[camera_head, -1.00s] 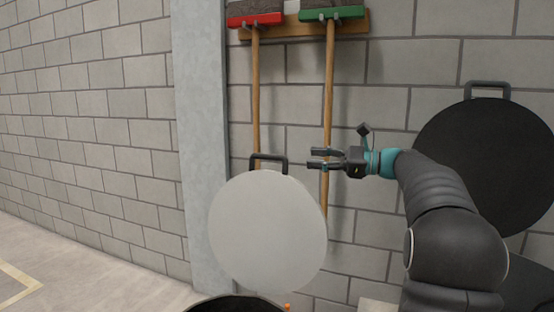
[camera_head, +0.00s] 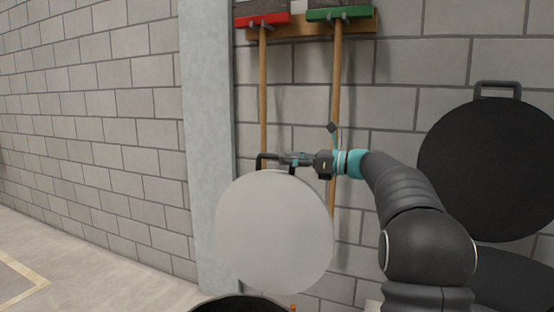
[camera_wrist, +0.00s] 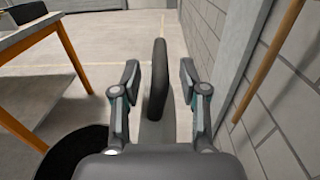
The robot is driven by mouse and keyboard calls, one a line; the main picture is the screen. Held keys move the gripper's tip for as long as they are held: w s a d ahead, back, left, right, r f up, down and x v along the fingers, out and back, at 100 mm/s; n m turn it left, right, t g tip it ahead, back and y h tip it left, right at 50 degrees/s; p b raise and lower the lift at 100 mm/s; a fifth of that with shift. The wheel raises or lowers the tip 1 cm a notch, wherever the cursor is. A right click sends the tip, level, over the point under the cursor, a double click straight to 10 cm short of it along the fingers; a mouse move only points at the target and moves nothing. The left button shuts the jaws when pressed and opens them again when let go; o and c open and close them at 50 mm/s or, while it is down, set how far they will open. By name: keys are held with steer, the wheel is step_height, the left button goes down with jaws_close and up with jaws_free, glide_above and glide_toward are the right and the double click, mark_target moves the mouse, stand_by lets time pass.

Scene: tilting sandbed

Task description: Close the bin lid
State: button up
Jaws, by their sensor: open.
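A round light-grey bin lid (camera_head: 275,235) stands raised, nearly upright, above the dark bin (camera_head: 240,303), whose rim shows at the bottom edge of the head view. A dark handle (camera_head: 264,161) sits on top of the lid. My gripper (camera_head: 288,160) is at the handle's height, reaching in from the right. In the wrist view the handle (camera_wrist: 158,80) stands between the two open fingers of my gripper (camera_wrist: 158,82), with a visible gap on each side. Part of the handle is hidden behind the fingers in the head view.
A second bin with a raised black lid (camera_head: 490,165) stands at the right. Two brooms, red (camera_head: 262,18) and green (camera_head: 339,13), hang on the block wall behind. A table (camera_wrist: 50,40) shows at upper left in the wrist view. Open floor (camera_wrist: 115,35) lies beyond.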

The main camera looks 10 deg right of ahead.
mark_target(265, 156)
steer(key=shift+x, duration=2.05)
jaws_close()
